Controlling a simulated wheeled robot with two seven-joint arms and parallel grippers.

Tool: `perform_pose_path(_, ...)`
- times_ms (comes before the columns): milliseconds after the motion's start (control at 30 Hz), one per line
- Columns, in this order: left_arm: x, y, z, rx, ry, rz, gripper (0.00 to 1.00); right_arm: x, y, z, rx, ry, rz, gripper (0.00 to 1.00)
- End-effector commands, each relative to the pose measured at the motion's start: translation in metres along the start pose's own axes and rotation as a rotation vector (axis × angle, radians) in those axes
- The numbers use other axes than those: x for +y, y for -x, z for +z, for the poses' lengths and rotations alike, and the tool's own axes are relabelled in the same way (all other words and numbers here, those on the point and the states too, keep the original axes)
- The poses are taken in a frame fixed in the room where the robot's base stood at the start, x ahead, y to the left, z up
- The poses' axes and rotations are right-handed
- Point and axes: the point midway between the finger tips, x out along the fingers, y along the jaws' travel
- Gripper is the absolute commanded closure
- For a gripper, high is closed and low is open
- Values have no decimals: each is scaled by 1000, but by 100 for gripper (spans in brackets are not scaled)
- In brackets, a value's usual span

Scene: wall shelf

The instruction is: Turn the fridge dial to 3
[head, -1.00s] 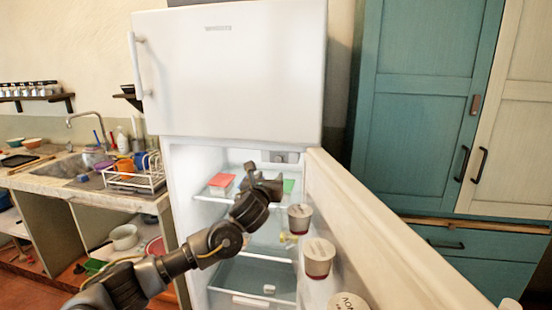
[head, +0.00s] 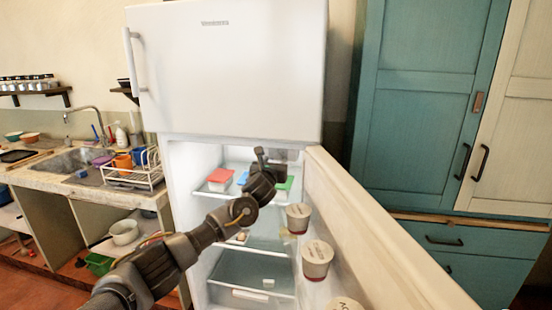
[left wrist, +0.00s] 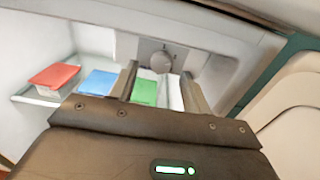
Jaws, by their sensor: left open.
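The fridge dial (left wrist: 161,61) is a round grey knob on a panel at the top of the fridge interior, seen in the left wrist view. Its setting is too small to read. In the head view my left gripper (head: 270,158) hides most of the dial and its panel. My left gripper also shows in the left wrist view (left wrist: 158,80), with its two fingers apart and nothing between them; the dial appears beyond the fingertips, between them. I cannot tell whether they touch it. My right gripper is not in view.
The open fridge door (head: 375,230) with several cups (head: 317,258) stands to the right of my arm. A red-lidded box (head: 220,177), a blue box (left wrist: 98,83) and a green box (left wrist: 144,92) are on the top shelf below the dial. The closed freezer door (head: 228,70) is above.

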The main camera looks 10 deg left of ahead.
Motion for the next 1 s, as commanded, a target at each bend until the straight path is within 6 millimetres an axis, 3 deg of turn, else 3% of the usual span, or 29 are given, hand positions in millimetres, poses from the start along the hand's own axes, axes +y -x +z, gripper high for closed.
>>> perform_pose_path(233, -1, -19, 0, 0, 0, -1, 52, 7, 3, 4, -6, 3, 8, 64)
perform_pose_path(667, -1, -24, 0, 0, 0, -2, 52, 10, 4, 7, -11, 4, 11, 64)
perform_pose_path(1000, -1, -23, 0, 0, 0, -1, 96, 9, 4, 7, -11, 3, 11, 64)
